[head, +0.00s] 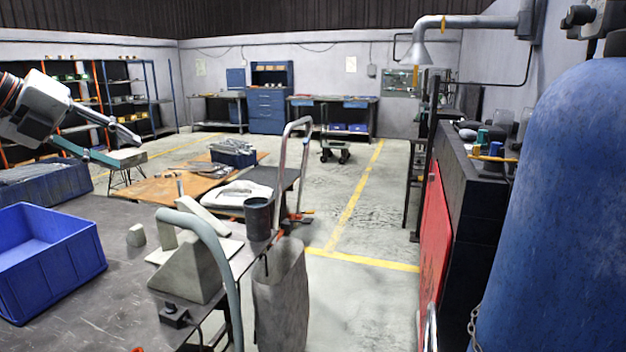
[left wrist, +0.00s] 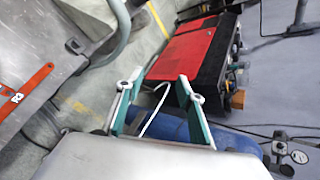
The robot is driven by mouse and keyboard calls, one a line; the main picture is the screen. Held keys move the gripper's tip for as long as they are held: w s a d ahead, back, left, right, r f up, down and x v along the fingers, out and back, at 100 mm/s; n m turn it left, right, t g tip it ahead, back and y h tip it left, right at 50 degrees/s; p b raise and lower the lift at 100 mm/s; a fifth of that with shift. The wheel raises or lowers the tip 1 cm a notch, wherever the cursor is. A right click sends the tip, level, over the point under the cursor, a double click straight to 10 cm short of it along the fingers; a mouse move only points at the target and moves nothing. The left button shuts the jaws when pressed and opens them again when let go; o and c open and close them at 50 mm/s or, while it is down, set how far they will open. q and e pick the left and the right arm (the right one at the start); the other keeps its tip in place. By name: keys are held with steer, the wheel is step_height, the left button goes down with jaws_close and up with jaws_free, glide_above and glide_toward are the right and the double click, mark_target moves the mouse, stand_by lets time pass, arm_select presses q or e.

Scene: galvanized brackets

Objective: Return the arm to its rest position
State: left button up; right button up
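My left gripper (head: 138,150) is at the upper left of the head view, raised above the workbench. Its two fingers are spread apart. In the left wrist view the open fingers (left wrist: 157,90) show with nothing held between them. A blue crate (head: 80,262) stands on the dark workbench (head: 100,305) below and left of the gripper; the part of its inside that shows looks empty. A small grey block (head: 136,235) stands on the bench right of the crate. My right gripper is in neither view.
A grey wedge-shaped fixture (head: 185,272) and a dark cup (head: 258,218) are at the bench's right side. A grey bin (head: 281,300) stands beside the bench. A large blue tank (head: 560,220) and a red cabinet (head: 436,230) are at right. Floor between is clear.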

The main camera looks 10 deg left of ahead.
arm_select(q)
steer(key=d+f+n+t+h, duration=0.2)
steer(key=d+f+n, duration=0.2)
steer(key=f, duration=0.9)
steer(key=w+d+f+n+t+h, duration=0.15)
steer(key=d+f+n, duration=0.25)
steer(key=f, duration=0.8)
steer(key=d+f+n+t+h, duration=0.2)
steer(key=d+f+n, duration=0.2)
steer(key=f, duration=0.9)
steer(key=s+d+f+n+y, duration=0.3)
steer(key=s+d+f+n, duration=0.15)
steer(key=f, duration=0.45)
steer(key=s+d+f+n+y, duration=0.3)
steer(key=s+f+n, duration=0.15)
steer(key=f, duration=0.45)
steer(key=s+d+f+n+g, duration=0.3)
steer(key=s+d+f, duration=0.6)
steer(key=s, duration=0.3)
steer(key=shift+d+f+g+y, duration=0.2)
steer(key=shift+d+g+y, duration=0.2)
steer(key=shift+g, duration=0.35)
